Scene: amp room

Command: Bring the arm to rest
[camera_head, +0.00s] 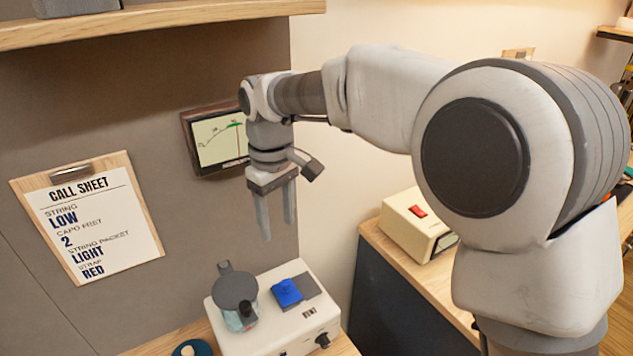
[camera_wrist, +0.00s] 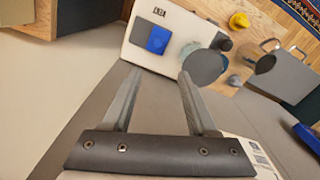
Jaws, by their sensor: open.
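My gripper (camera_head: 277,215) hangs from my raised arm with its fingers pointing down. It is open, with nothing between the two fingers, above and behind a white box with a blue switch. In the wrist view the fingers of my gripper (camera_wrist: 155,85) are apart and empty. The white box (camera_head: 318,318) stands on a wooden surface below, and its blue switch (camera_head: 288,292) sits on top. A grey-lidded jar (camera_head: 236,290) stands on the left part of the box. The box (camera_wrist: 135,50) also shows in the wrist view beyond the fingertips.
A call sheet clipboard (camera_head: 90,220) and a framed meter display (camera_head: 215,140) are on the grey wall. A wooden shelf (camera_head: 170,14) juts out at the top left. A cream box with a red switch (camera_head: 405,230) stands on a wooden top at the right.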

